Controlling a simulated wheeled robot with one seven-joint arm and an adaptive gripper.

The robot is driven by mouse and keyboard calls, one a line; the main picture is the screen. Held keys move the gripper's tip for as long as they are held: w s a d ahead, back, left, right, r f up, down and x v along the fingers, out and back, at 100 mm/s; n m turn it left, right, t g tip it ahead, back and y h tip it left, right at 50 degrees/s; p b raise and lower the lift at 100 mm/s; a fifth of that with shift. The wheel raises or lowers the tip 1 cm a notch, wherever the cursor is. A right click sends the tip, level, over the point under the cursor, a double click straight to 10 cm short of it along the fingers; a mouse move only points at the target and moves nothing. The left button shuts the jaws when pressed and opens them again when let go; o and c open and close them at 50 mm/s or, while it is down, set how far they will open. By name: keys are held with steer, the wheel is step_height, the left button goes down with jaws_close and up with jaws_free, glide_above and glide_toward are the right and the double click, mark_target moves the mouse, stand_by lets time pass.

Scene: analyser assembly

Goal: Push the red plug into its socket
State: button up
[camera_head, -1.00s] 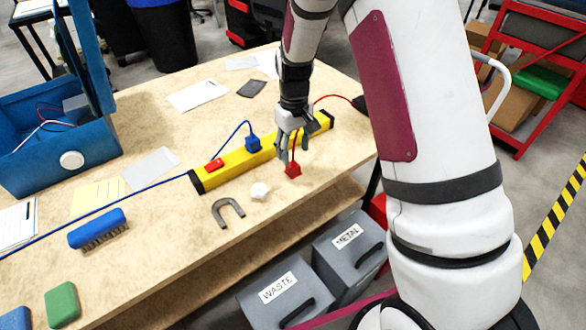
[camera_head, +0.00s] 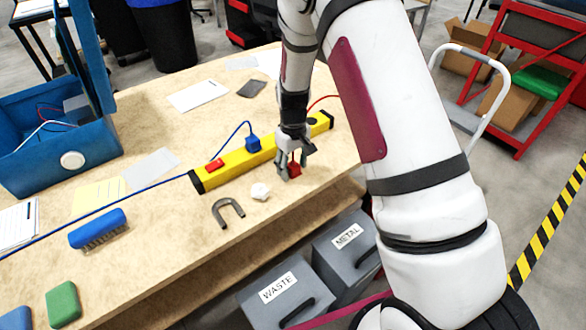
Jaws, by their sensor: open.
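The red plug (camera_head: 295,170) lies on the wooden table in front of the yellow power strip. My gripper (camera_head: 290,168) is open and low over the plug, with its fingers around or just beside it; contact cannot be told. The yellow power strip (camera_head: 225,167) lies diagonally across the table, with a red switch (camera_head: 215,165) near its left end. A blue plug (camera_head: 252,143) sits in it, left of my gripper. Part of the strip's right half is hidden behind my gripper. A red cable (camera_head: 322,99) shows behind my arm.
A white crumpled piece (camera_head: 260,191) and a grey horseshoe magnet (camera_head: 228,212) lie left of the plug. A blue brush (camera_head: 97,229) and a blue toolbox (camera_head: 60,160) are farther left. Grey WASTE (camera_head: 283,293) and METAL (camera_head: 350,243) bins stand below the table's front edge.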

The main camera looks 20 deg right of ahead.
mark_target(292, 166)
steer(key=shift+f, duration=0.1)
steer(key=c, duration=1.2)
steer(key=shift+o, duration=0.2)
steer(key=shift+r, duration=0.9)
steer(key=shift+s+a+r, duration=0.1)
steer(key=shift+s+r, duration=0.1)
steer(key=shift+r, duration=0.3)
steer(key=shift+s+a+r, duration=0.1)
steer(key=shift+s+r, duration=0.05)
steer(key=shift+r, duration=0.3)
steer(key=s+a, duration=0.3)
steer(key=s, duration=0.3)
steer(key=s+a+r, duration=0.1)
steer(key=s+a, duration=0.3)
steer(key=s, duration=0.3)
steer(key=shift+s+r, duration=0.2)
steer(key=shift+s, duration=0.1)
steer(key=w+d+r+m, duration=0.2)
steer(key=w+d+m, duration=0.1)
steer(key=w+d, duration=0.3)
steer(key=shift+w+d+r+m, duration=0.15)
steer(key=shift+w+d+m, duration=0.2)
steer(key=shift+d, duration=0.25)
